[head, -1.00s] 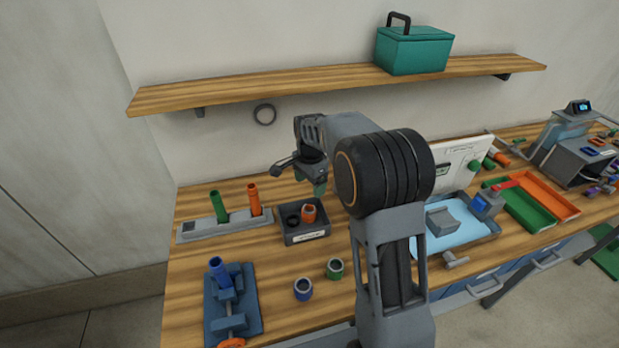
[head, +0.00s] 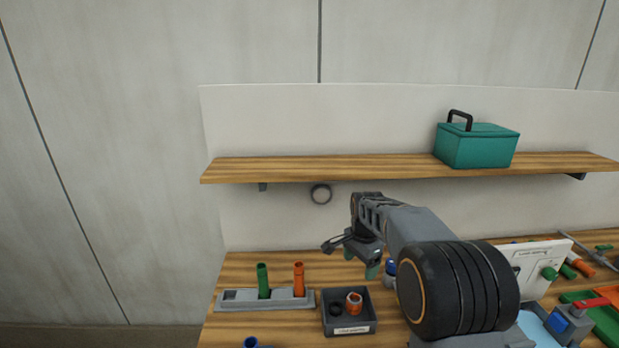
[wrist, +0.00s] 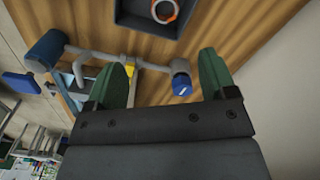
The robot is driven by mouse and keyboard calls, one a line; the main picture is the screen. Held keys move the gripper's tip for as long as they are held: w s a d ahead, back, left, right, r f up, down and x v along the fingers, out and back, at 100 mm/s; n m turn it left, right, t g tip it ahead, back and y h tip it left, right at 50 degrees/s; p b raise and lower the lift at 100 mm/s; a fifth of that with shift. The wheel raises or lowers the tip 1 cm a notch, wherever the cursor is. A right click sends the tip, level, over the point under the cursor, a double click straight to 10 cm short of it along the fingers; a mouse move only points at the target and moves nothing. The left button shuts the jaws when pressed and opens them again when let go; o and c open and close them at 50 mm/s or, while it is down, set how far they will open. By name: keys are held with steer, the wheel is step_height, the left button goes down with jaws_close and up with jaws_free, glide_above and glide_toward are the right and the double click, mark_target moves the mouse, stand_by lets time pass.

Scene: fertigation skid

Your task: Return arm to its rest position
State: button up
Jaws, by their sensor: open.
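My arm reaches over the wooden bench in the head view, with my gripper (head: 360,262) above the bench, behind and slightly right of a small dark tray (head: 349,328). Its two green fingertips are apart, with nothing held between them. In the wrist view my gripper (wrist: 164,76) is also open and empty. The dark tray's edge (wrist: 135,22) shows at the top there, with an orange and white ring (wrist: 165,10) inside. A blue-capped fitting (wrist: 181,84) shows between the fingertips, farther off.
A wooden shelf (head: 330,170) with a teal box (head: 477,146) runs above the arm. A grey rack (head: 235,300) holds a green tube (head: 263,281) and an orange tube (head: 299,279). A white panel (head: 535,268) stands at the right. The wall space at left is clear.

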steer(key=s+r+n+t, duration=0.2)
steer(key=s+n, duration=0.4)
steer(key=s, duration=0.5)
steer(key=s+r+n+t, duration=0.2)
steer(key=s+n, duration=0.4)
steer(key=s, duration=0.6)
steer(key=shift+s+a+r, duration=0.15)
steer(key=shift+a+r, duration=0.25)
steer(key=shift+r, duration=0.05)
